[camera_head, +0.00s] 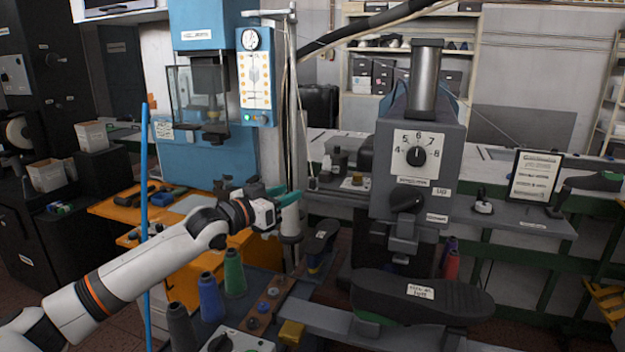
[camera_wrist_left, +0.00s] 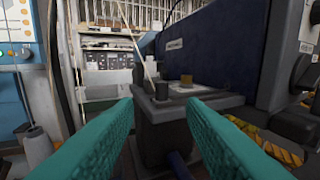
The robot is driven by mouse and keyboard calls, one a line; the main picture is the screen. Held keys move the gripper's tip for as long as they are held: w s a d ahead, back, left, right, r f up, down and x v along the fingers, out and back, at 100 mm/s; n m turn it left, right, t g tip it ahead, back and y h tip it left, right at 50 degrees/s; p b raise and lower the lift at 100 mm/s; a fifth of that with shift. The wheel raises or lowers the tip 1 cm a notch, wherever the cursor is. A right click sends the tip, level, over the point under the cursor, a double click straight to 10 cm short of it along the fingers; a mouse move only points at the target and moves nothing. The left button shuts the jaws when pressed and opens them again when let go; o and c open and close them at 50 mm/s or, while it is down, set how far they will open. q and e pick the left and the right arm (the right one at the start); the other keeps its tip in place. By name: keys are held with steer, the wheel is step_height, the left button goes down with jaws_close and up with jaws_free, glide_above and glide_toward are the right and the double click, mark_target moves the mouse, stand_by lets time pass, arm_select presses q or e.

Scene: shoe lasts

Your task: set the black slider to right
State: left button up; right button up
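I cannot make out for certain which part is the black slider. In the head view, a grey machine (camera_head: 425,125) carries a black dial pointer (camera_head: 416,156) on a numbered scale. A black knob (camera_head: 406,199) sits below it. In the left wrist view, a short black post (camera_wrist_left: 161,91) stands beside a brass one on a grey box top (camera_wrist_left: 222,100), ahead of the fingertips. My left gripper (camera_head: 290,199) is in the air left of the grey machine. Its teal fingers (camera_wrist_left: 160,105) are apart, with nothing seen gripped between them. My right gripper is not in view.
A blue machine (camera_head: 205,100) with a button panel (camera_head: 255,80) stands behind my left arm. White cables and a pole rise near my gripper. Thread spools (camera_head: 234,272) and a black shoe-shaped piece (camera_head: 420,298) are in front. A bench with a framed sign (camera_head: 535,176) is at right.

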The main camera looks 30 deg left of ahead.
mark_target(313, 188)
arm_select(q)
steer(key=w+p, duration=0.1)
steer(key=w, duration=0.1)
steer(key=w+d+p, duration=0.1)
steer(key=w, duration=0.2)
steer(key=w+p, duration=0.1)
steer(key=w, duration=0.2)
steer(key=shift+d+r, duration=0.1)
steer(key=shift+d, duration=0.1)
steer(key=shift+w+d, duration=0.15)
steer(key=shift+w, duration=0.5)
jaws_close()
